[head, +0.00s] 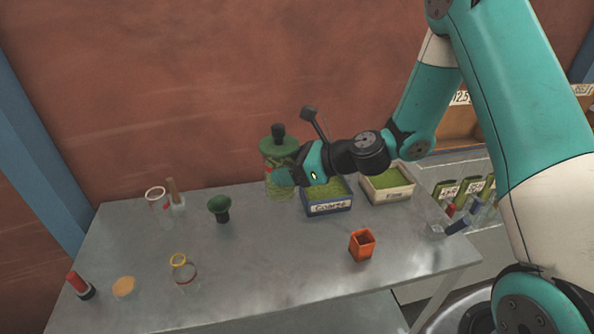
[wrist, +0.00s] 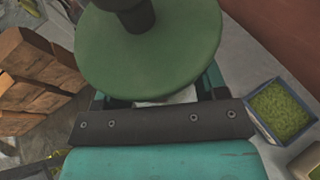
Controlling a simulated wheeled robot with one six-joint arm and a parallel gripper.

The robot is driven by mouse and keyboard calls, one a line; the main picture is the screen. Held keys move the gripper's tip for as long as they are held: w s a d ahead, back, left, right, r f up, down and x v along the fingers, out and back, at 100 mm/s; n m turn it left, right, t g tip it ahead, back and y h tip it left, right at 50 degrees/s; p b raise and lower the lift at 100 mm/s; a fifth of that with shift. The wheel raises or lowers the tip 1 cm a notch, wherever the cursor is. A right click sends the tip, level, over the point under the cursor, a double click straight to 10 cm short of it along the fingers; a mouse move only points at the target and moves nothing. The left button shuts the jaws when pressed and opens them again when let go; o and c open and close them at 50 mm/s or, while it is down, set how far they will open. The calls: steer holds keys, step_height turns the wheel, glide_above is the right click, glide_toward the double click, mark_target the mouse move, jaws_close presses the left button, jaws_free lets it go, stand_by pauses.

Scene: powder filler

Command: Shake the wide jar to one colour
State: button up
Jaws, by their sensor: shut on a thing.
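The wide jar (head: 281,184) is clear, with a green lid that has a dark knob on top. My gripper (head: 291,172) is shut on it and holds it upright above the table's back part. Some green content shows through the jar wall, but I cannot tell whether it is of one colour. In the wrist view the green lid (wrist: 150,60) fills the upper middle and hides the jar body and most of my fingers.
A blue box labelled Coarse (head: 328,207) and a pale box (head: 387,197), both with green powder, stand right of the jar. An orange cup (head: 362,246), green funnel (head: 221,209) and clear jar with yellow rim (head: 184,274) stand on the table (head: 270,285). The front middle is clear.

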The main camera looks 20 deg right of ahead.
steer(key=d, duration=0.8)
steer(key=shift+a, duration=2.05)
steer(key=a, duration=0.4)
steer(key=shift+a, duration=0.3)
steer(key=d, duration=0.9)
steer(key=a, duration=0.9)
steer(key=d, duration=0.9)
steer(key=a, duration=0.4)
steer(key=shift+a, duration=0.2)
